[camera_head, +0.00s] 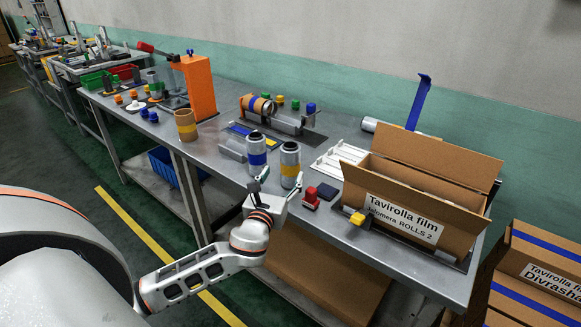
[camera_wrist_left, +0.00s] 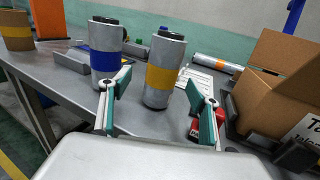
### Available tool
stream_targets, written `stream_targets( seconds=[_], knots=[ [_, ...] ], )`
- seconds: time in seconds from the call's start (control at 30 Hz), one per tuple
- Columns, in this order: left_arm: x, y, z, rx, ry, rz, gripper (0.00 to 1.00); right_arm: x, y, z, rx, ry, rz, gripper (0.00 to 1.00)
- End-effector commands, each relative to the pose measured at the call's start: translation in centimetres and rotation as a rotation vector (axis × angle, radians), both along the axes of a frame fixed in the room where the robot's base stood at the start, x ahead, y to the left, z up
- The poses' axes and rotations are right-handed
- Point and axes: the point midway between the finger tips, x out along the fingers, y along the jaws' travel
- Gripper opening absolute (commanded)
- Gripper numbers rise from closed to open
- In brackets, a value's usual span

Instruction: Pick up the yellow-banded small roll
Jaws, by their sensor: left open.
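The yellow-banded small roll (camera_head: 290,162) is a silver-grey upright cylinder with a dark top, standing near the front edge of the metal table. In the left wrist view the same yellow-banded roll (camera_wrist_left: 164,75) stands ahead, between the two fingers. My left gripper (camera_head: 278,184) is open and empty at the table's front edge, just short of the roll. Its teal-padded fingers (camera_wrist_left: 157,87) point toward the roll and are spread wider than it. A blue-banded small roll (camera_head: 257,152) stands upright close to its left; it also shows in the wrist view (camera_wrist_left: 105,60).
An open cardboard box (camera_head: 401,222) stands at the right, with a tape dispenser (camera_head: 354,214) by its front. A red block (camera_head: 310,198) lies right of the gripper. A winder (camera_head: 276,117) is behind the rolls. A brown yellow-banded roll (camera_head: 186,125) stands left.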

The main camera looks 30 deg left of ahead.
Motion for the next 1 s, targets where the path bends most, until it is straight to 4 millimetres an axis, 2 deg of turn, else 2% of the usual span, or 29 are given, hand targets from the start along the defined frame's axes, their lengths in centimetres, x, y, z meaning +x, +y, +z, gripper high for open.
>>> stream_targets(
  seconds=[0.53,0.87,1.0],
  knots=[
    [6.3,1.5,0.3,-0.005,0.002,0.0,0.62,-0.3,0.1,-0.7,0.002,0.008,-0.001,0.4],
    [6.9,1.7,0.4,-0.006,0.002,-0.001,0.62,-0.3,0.0,-0.8,-0.002,0.009,0.0,0.4],
    [6.9,1.7,0.4,-0.006,0.002,-0.001,0.28,-0.2,0.0,-0.7,-0.002,0.007,0.001,0.4]
  ],
)
